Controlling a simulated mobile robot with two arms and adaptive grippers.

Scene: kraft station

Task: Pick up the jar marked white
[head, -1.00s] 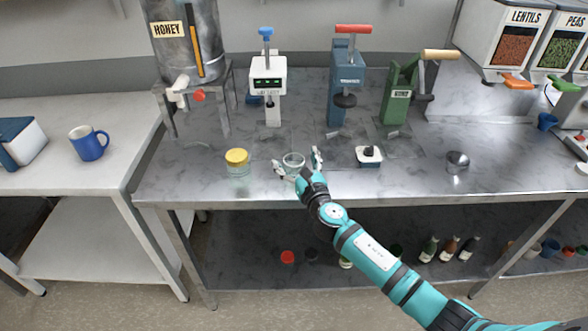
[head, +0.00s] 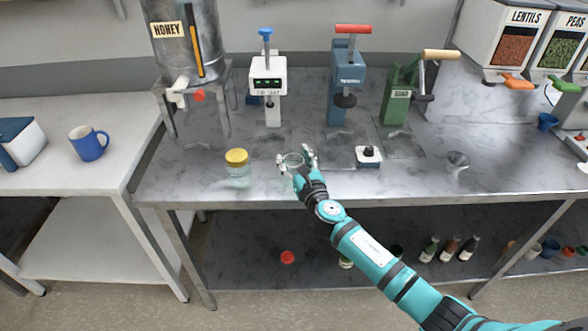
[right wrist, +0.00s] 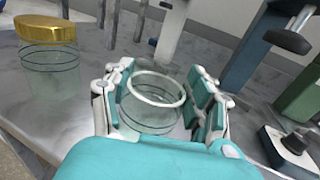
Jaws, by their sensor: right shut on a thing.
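An open glass jar with a pale rim (right wrist: 155,88) stands between the fingers of my right gripper (right wrist: 160,105) in the right wrist view. In the head view the jar (head: 293,160) is near the front of the steel table, with my right gripper (head: 297,165) around it. The right gripper is shut on this jar, one finger on each side. The jar looks upright; its lower part is partly hidden by the gripper. I cannot read any marking on it. A second glass jar with a yellow lid (head: 237,162) stands to its left. My left gripper is not in view.
Behind stand a white device with a blue knob (head: 267,78), a blue press (head: 345,85) and a green crank machine (head: 398,95). A small white device with a black knob (head: 368,156) and a metal funnel (head: 457,160) are to the right. A honey tank (head: 185,45) stands back left.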

